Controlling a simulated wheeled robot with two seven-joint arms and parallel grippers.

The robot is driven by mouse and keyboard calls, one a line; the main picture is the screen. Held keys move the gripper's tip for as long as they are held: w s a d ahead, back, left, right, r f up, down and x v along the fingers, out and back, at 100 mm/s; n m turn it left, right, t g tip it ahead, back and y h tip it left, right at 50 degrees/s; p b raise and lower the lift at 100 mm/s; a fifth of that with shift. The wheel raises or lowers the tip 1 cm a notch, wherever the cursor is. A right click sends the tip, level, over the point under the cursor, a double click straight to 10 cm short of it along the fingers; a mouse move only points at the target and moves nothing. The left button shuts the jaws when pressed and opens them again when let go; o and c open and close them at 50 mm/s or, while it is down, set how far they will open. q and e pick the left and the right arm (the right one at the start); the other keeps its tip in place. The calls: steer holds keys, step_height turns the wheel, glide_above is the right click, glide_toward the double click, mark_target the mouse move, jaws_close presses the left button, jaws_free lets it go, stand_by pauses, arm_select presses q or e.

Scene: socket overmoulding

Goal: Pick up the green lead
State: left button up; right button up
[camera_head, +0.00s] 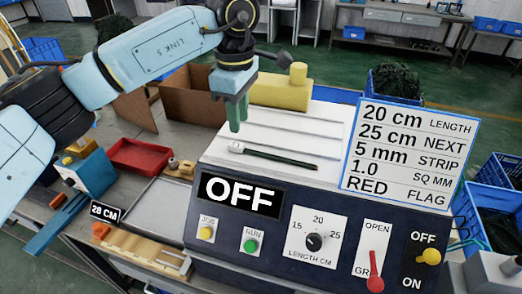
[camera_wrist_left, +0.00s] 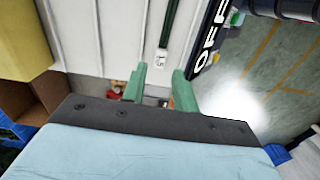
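The green lead (camera_head: 278,157) is a dark green strip with a white end piece. It lies on the white grooved top of the machine, and it also shows in the left wrist view (camera_wrist_left: 170,22). My left gripper (camera_head: 237,128) has green fingers and is above the machine top, near the lead's white end. In the left wrist view my left gripper (camera_wrist_left: 160,75) has its fingers apart with nothing held, and the white end appears just past the gap between the tips. The exact height above the lead is hard to tell. My right gripper is not in view.
The machine's front panel (camera_head: 270,215) reads OFF and carries knobs and a red lever (camera_head: 375,283). An order sign (camera_head: 408,150) stands at the right. A yellow block (camera_head: 280,92) sits behind the top. A red tray (camera_head: 139,156) and cardboard box (camera_head: 190,95) are left.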

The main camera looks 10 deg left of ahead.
mark_target(240, 145)
arm_select(q)
steer(key=shift+f, duration=1.1)
step_height(240, 145, down, 4)
steer(key=shift+s+a+r+p, duration=0.1)
steer(key=shift+r+p, duration=0.1)
steer(key=shift+p, duration=0.35)
steer(key=shift+f, duration=0.3)
jaws_close()
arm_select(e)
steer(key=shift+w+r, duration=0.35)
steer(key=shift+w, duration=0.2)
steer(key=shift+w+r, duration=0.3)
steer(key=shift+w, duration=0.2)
